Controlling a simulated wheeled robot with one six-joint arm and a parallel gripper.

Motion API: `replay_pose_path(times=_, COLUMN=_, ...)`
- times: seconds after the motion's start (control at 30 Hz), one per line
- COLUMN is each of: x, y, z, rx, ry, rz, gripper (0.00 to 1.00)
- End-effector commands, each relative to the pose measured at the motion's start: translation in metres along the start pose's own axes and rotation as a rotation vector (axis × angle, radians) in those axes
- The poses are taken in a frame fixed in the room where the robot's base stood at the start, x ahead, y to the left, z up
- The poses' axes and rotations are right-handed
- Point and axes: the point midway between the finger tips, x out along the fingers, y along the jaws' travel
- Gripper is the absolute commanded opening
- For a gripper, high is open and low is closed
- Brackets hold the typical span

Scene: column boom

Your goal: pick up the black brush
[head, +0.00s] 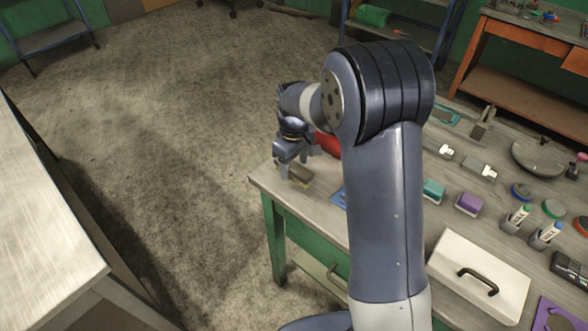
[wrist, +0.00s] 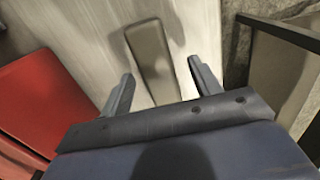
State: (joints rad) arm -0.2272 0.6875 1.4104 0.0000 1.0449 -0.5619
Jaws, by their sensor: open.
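The black brush (head: 301,176), a dark block that looks grey-brown in this light, lies near the left corner of the workbench top. In the wrist view the brush (wrist: 152,55) is a long block pointing away from the jaws. My gripper (head: 298,163) is just above it, pointing down, and partly hides it in the head view. In the wrist view my gripper (wrist: 160,72) is open and empty, with one finger on each side of the line of the brush. I cannot tell how far the fingertips are above it.
A red object (head: 327,144) stands close by; it also shows in the wrist view (wrist: 48,92). A teal block (head: 434,190), a purple block (head: 470,203) and a white box with a handle (head: 470,285) are further right. The floor beyond the bench's left edge is clear.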

Motion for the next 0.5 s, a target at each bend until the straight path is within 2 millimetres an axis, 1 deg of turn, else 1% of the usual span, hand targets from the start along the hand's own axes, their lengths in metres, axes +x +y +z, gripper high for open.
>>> replay_pose_path(times=0.03, x=0.0064, y=0.0000, z=0.0002, rx=0.000, ry=-0.002, rz=-0.001, gripper=0.60)
replay_pose_path(times=0.13, x=0.0137, y=0.0001, z=0.0000, rx=0.000, ry=0.000, rz=0.000, gripper=0.60)
replay_pose_path(times=0.37, x=0.0156, y=0.0002, z=-0.0003, rx=0.000, ry=0.001, rz=0.001, gripper=0.60)
replay_pose_path(times=0.5, x=0.0154, y=0.0002, z=-0.0003, rx=0.000, ry=0.001, rz=0.001, gripper=0.49)
